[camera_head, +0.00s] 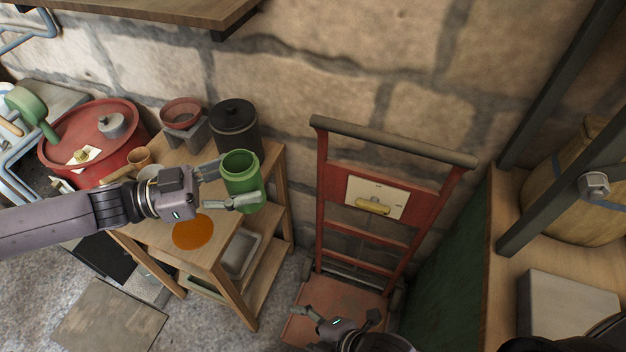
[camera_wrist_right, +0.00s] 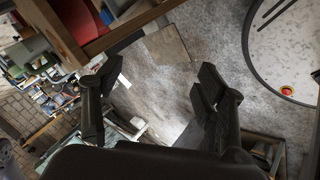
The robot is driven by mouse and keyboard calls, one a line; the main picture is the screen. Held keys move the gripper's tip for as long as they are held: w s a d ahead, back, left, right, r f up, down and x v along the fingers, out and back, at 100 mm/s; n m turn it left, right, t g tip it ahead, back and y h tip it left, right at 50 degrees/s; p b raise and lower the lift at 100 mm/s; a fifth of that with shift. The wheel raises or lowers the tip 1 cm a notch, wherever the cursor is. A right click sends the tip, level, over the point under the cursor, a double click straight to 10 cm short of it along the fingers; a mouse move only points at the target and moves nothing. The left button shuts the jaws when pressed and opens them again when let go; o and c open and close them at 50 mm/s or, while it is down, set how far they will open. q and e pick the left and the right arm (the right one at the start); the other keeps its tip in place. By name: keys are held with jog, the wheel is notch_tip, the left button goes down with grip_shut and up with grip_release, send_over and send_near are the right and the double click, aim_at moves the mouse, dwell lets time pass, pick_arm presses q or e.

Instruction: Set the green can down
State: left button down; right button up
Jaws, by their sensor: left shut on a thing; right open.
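The green can (camera_head: 241,176) is upright at the right side of the small wooden table (camera_head: 222,254). My left gripper (camera_head: 226,187) comes in from the left and is shut on the can, with one finger in front of it and one behind. I cannot tell whether the can's base touches the tabletop, as the front finger hides part of it. My right gripper (camera_head: 339,318) is low in the head view, in front of the red hand truck. In the right wrist view its fingers (camera_wrist_right: 152,95) are apart with nothing between them.
An orange spill (camera_head: 193,231) lies on the tabletop near the front. A black lidded pot (camera_head: 234,128) and a red bowl (camera_head: 181,113) on a stand are behind the can. A red hand truck (camera_head: 329,206) leans at the wall. A large red pot (camera_head: 89,139) is at the left.

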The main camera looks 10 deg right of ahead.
pick_arm(q)
jog(key=shift+d, duration=0.1)
pick_arm(e)
jog(key=s+d+r+n+g, duration=0.4)
jog(key=d+r+n, duration=0.1)
jog(key=n, duration=0.3)
jog(key=m+t+y, duration=0.7)
jog(key=m+y, duration=0.2)
jog(key=m, duration=0.7)
send_near(255, 167)
jog(key=x, duration=1.2)
jog(key=shift+a+r, duration=0.15)
jog(key=shift+a, duration=0.05)
